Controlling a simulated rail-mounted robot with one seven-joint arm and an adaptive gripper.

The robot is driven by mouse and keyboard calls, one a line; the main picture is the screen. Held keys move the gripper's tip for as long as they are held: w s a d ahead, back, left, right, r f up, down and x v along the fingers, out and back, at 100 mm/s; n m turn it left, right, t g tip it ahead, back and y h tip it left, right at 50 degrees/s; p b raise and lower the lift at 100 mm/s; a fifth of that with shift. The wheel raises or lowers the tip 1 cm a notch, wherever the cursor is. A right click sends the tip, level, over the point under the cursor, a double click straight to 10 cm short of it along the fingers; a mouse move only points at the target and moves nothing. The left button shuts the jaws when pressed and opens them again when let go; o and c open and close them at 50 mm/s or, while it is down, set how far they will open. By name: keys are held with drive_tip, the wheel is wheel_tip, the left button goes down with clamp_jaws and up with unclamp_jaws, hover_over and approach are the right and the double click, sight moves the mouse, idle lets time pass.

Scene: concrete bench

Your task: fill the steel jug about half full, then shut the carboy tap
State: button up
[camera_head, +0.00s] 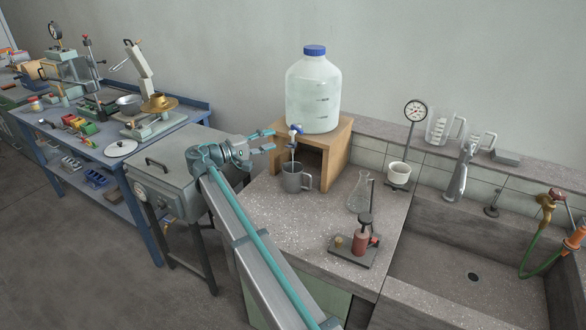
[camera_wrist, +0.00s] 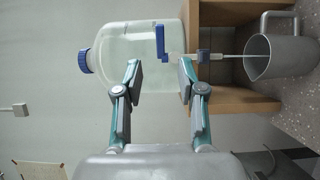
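The clear carboy (camera_head: 314,95) with a blue cap stands on a wooden stand (camera_head: 338,150); it also shows sideways in the wrist view (camera_wrist: 115,45). Its tap (camera_head: 295,130) has a blue handle, seen in the wrist view (camera_wrist: 161,42). A thin stream runs from the spout into the steel jug (camera_head: 293,181), which stands upright on the bench below; the jug's mouth also shows in the wrist view (camera_wrist: 258,58). The level inside cannot be made out. My gripper (camera_head: 270,140) is open and empty, left of the tap, its fingers (camera_wrist: 160,70) apart and clear of the handle.
A glass flask (camera_head: 360,194) and a small stand with a red vessel (camera_head: 360,243) are right of the jug. A sink (camera_head: 470,265) lies farther right. A grey cabinet (camera_head: 175,180) stands left. The bench front of the jug is clear.

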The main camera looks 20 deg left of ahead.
drive_tip(key=shift+c, duration=0.2)
drive_tip(key=w+d+r+n+p, duration=0.1)
drive_tip(key=w+d, duration=0.4)
drive_tip(key=d, duration=0.3)
drive_tip(key=w+d+n+t+y, duration=0.1)
drive_tip(key=w+d+n, duration=0.1)
drive_tip(key=w+d, duration=0.5)
drive_tip(key=w+d+r+n+p, duration=0.1)
drive_tip(key=w+d, duration=0.2)
drive_tip(key=d, duration=0.7)
drive_tip(key=n+g+y+p, duration=0.1)
drive_tip(key=n+g+y, duration=0.4)
drive_tip(key=n+y, duration=2.3)
approach(293, 125)
drive_tip(key=w+a+r+n+h+p, duration=0.1)
drive_tip(key=a, duration=0.1)
drive_tip(key=w+a+n+h, duration=0.1)
drive_tip(key=w+a, duration=0.1)
drive_tip(key=a, duration=0.1)
drive_tip(key=w+a+r+n+h+p, duration=0.1)
drive_tip(key=a+n, duration=0.1)
drive_tip(key=shift+w+a+r+h+p, duration=0.15)
drive_tip(key=shift+w+r+h+p, duration=0.15)
drive_tip(key=shift+w+h+p, duration=0.1)
